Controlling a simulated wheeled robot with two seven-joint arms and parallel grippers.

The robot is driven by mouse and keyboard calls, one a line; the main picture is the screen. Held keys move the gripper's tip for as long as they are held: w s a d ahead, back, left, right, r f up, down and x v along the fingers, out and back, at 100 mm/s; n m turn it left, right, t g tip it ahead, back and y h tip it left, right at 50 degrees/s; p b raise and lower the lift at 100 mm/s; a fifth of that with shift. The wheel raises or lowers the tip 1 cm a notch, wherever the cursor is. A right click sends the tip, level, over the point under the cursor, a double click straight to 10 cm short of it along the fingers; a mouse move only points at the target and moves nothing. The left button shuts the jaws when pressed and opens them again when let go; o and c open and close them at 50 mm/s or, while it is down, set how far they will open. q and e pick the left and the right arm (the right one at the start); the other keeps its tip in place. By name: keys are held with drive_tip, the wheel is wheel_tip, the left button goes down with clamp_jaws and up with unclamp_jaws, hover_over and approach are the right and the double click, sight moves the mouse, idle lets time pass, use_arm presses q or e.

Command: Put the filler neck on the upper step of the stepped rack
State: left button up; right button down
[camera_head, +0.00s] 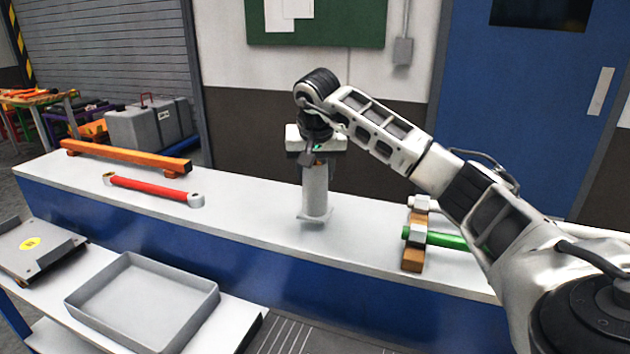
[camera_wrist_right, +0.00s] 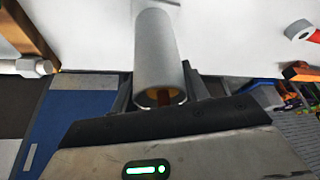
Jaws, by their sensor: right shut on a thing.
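The filler neck appears to be the pale grey tube with a flange at its lower end (camera_head: 315,190). It hangs upright under my right gripper (camera_head: 315,158), which is shut on its top end. Its flange is over the white bench top, very close to it; I cannot tell whether they touch. In the right wrist view the tube (camera_wrist_right: 162,55) sits between the fingers (camera_wrist_right: 165,98), its open near end showing a brownish inside. I cannot pick out the stepped rack with certainty. My left gripper is not in view.
The long white bench (camera_head: 255,220) carries an orange beam (camera_head: 125,156), a red rod (camera_head: 150,188) and, right, a green rod (camera_head: 440,239) on a wooden support (camera_head: 414,257). A grey tray (camera_head: 150,308) and a grey stand with a yellow sticker (camera_head: 35,255) are in front, lower.

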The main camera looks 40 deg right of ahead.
sight(315, 183)
wheel_tip(315, 183, down, 2)
drive_tip(key=shift+f, duration=0.4)
drive_tip(key=shift+f, duration=0.15)
drive_tip(key=c, duration=0.8)
unclamp_jaws()
drive_tip(key=shift+o, duration=0.4)
drive_tip(key=shift+s+a+r, duration=0.1)
drive_tip(key=shift+a+r, duration=0.05)
drive_tip(key=shift+r, duration=0.3)
drive_tip(key=v, duration=1.1)
drive_tip(key=shift+r, duration=0.2)
